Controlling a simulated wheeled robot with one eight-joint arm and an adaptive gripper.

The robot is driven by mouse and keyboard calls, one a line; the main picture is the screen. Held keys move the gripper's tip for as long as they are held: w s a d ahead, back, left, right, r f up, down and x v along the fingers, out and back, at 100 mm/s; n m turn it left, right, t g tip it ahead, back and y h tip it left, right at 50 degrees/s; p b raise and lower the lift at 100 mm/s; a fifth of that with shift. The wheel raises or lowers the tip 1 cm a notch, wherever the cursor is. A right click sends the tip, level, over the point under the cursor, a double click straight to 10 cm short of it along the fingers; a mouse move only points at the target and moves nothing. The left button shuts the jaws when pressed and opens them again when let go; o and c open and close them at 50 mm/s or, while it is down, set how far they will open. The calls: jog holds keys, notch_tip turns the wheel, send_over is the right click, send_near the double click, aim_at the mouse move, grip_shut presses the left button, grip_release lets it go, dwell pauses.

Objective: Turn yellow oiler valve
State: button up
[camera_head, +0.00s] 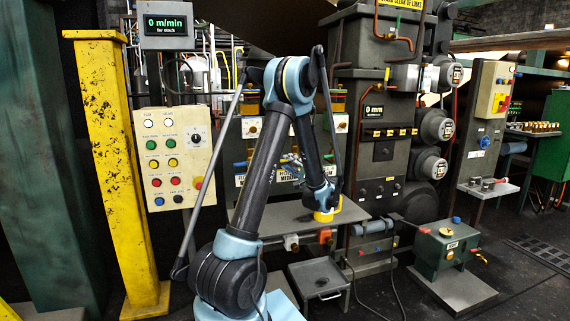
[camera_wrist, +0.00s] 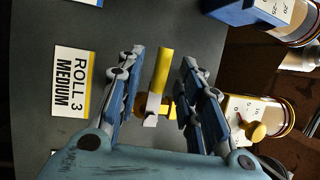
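In the wrist view, a small valve with a yellow lever (camera_wrist: 164,68), a pale lower part and an orange-yellow body stands out from a dark panel. My gripper (camera_wrist: 161,60) is open, with one blue-grey finger on each side of the lever. Gaps show between the lever and both fingers. In the head view, my gripper (camera_head: 290,163) is partly hidden by my arm, in front of the dark machine panel below the oilers. I cannot make out the valve there.
A ROLL 3 MEDIUM label (camera_wrist: 70,82) lies left of the valve in the wrist view. An oiler jar with a scale (camera_wrist: 262,113) is close by on the right, and a blue-ended one (camera_wrist: 250,12) is above. A grey shelf (camera_head: 357,213) juts out below my gripper.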

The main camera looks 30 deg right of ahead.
jog(key=shift+x, duration=1.45)
